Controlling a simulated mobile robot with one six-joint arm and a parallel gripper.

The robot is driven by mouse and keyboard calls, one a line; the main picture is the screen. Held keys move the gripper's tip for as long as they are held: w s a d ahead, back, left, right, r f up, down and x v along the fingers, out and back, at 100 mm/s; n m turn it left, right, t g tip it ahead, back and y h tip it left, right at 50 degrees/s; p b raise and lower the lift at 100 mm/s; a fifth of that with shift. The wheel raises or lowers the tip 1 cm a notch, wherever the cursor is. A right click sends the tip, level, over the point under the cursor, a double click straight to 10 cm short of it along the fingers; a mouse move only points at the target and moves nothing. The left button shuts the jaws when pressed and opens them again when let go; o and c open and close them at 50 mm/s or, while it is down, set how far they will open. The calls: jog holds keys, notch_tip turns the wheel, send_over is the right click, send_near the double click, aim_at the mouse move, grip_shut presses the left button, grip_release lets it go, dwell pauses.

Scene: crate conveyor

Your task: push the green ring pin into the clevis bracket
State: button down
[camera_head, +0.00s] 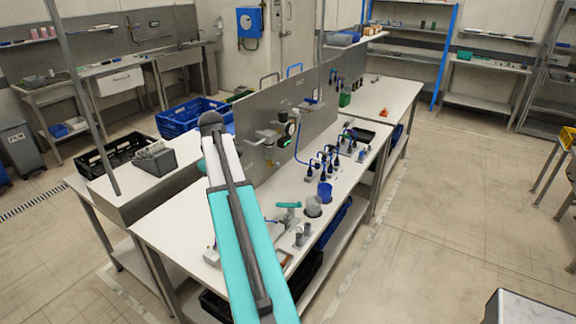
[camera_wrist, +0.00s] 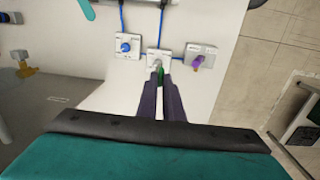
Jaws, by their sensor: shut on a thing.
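In the wrist view my gripper (camera_wrist: 161,80) reaches up the picture with two dark fingers close together, shut on the green ring pin (camera_wrist: 160,74). Only a small green part of the pin shows between the fingertips. The grey clevis bracket (camera_wrist: 157,60) on its pale plate lies right at the fingertips. The fingers cover part of it, and I cannot tell whether the pin is in its holes or just beside it. In the head view my arm fills the lower middle, and I cannot make out the pin or bracket.
Beside the bracket are a plate with a blue knob (camera_wrist: 125,46) and one with a purple part (camera_wrist: 197,60). Blue tubes run up from the plates. In the head view, blue-tubed fittings (camera_head: 325,163) and a blue cup (camera_head: 325,190) stand on the bench before a grey panel (camera_head: 322,85).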

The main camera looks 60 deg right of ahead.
jog(key=s+d+r+m+p, duration=0.1)
jog(key=s+d+r, duration=0.1)
jog(key=s+d, duration=0.5)
jog(key=s+d+r+m+p, duration=0.1)
jog(key=s+d+r+p, duration=0.1)
jog(key=s+d, duration=0.5)
jog(key=shift+s+d+r+m+y, duration=0.25)
jog(key=shift+d+r+m+y, duration=0.1)
jog(key=shift+d, duration=0.25)
jog(key=shift+f, duration=0.15)
notch_tip(320, 180, down, 9)
jog(key=b, duration=0.5)
jog(key=shift+f, duration=1.35)
dwell(3.6)
